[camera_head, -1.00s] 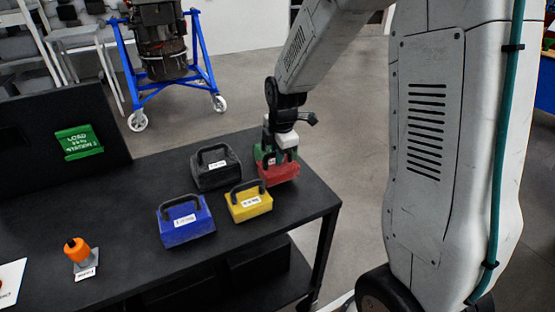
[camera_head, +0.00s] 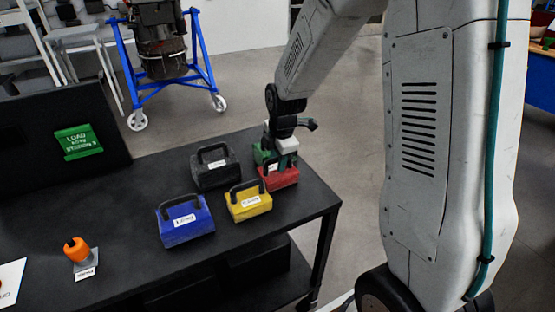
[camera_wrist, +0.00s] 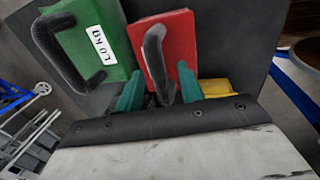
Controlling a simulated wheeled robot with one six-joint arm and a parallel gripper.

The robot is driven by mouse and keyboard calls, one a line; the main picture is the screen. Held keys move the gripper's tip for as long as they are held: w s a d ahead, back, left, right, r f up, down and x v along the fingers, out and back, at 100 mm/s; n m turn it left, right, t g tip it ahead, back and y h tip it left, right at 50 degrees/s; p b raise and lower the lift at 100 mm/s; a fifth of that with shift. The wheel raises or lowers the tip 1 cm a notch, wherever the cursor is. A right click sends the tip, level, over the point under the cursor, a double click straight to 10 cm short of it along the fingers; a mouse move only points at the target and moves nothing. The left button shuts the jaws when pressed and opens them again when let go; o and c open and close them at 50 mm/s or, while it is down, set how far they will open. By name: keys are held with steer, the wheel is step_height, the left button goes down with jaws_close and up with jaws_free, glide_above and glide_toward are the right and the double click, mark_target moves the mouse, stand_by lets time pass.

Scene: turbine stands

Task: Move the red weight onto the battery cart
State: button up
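The red weight (camera_head: 280,180) stands near the far right corner of the black table (camera_head: 325,205). It also shows in the wrist view (camera_wrist: 178,45), with its dark looped handle (camera_wrist: 154,50) toward the camera. My gripper (camera_head: 282,163) is over the red weight, low at its handle. In the wrist view my gripper (camera_wrist: 158,88) has its two teal fingers apart, one each side of the handle, with gaps visible. The fingers look open and not closed on it. I cannot make out a battery cart for certain in either view.
A green weight (camera_wrist: 88,45) stands close beside the red one. Black (camera_head: 215,175), yellow (camera_head: 249,206) and blue (camera_head: 186,228) weights stand nearby. An orange-topped piece (camera_head: 76,249) is at the table's left. A blue wheeled stand (camera_head: 205,70) is behind on the floor.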

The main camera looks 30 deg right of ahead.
mark_target(281, 175)
step_height(281, 175, up, 11)
steer(key=s, duration=0.2)
steer(key=s+a+r+m, duration=0.2)
steer(key=s+m, duration=0.7)
steer(key=s, duration=0.5)
steer(key=s+a+r+m+g, duration=0.1)
steer(key=s+a+r+m, duration=0.1)
steer(key=s+r+m, duration=0.3)
steer(key=s+m, duration=0.4)
steer(key=s, duration=0.5)
steer(key=shift+r, duration=0.2)
